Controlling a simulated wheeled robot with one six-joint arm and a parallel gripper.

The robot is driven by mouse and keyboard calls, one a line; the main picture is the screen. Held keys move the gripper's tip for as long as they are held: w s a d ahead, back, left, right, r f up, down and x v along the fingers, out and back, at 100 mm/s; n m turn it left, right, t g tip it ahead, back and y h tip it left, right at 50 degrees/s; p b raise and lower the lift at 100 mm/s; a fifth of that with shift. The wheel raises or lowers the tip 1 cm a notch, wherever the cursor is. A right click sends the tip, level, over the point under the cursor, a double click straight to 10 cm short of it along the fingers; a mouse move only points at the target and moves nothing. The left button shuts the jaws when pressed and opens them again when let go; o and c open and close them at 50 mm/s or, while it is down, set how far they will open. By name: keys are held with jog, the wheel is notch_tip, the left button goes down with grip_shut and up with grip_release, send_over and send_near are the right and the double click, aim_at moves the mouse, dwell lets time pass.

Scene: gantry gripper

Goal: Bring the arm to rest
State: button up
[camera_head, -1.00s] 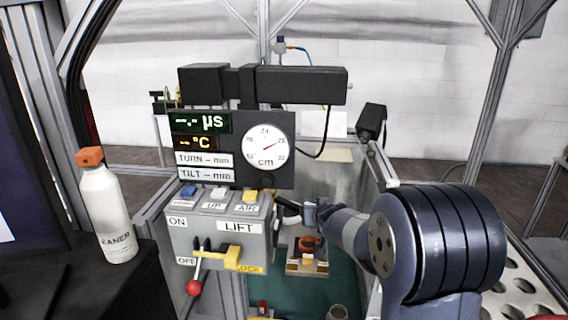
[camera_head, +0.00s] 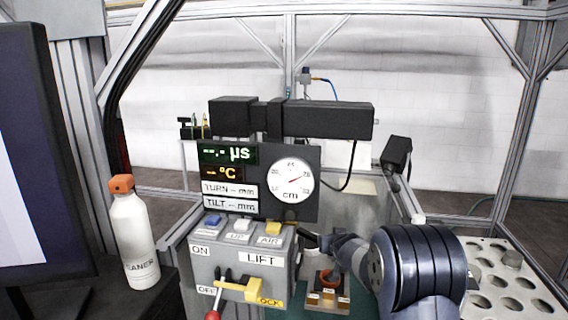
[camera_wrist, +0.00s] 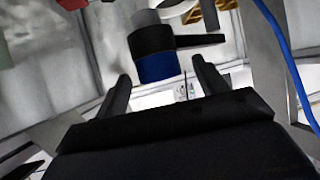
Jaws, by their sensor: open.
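My arm (camera_head: 415,270) reaches in from the lower right in the head view, its large dark blue joint nearest the camera. My gripper (camera_head: 318,243) is small there, just right of the lift control box (camera_head: 245,262), and its fingers are hard to make out. In the wrist view my gripper (camera_wrist: 160,84) shows two dark fingers set wide apart with nothing between them. A black and blue cylinder (camera_wrist: 155,55) shows beyond the fingertips; whether it is near them I cannot tell.
A display panel with a round dial (camera_head: 290,181) stands behind the control box. A red-knobbed lever (camera_head: 212,314) sticks out in front. A white bottle with orange cap (camera_head: 133,235) stands left. A small block with an orange ring (camera_head: 328,298) sits below my arm. A holed tray (camera_head: 510,283) lies right.

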jog(key=shift+s+f, duration=0.1)
jog(key=shift+s, duration=0.15)
jog(key=v, duration=1)
jog(key=x, duration=1)
jog(key=shift+w+f, duration=0.15)
jog(key=shift+w, duration=0.2)
notch_tip(320, 180, up, 4)
jog(key=p, duration=0.4)
jog(key=shift+s, duration=0.1)
jog(key=shift+r+p, duration=0.7)
jog(key=shift+r, duration=0.25)
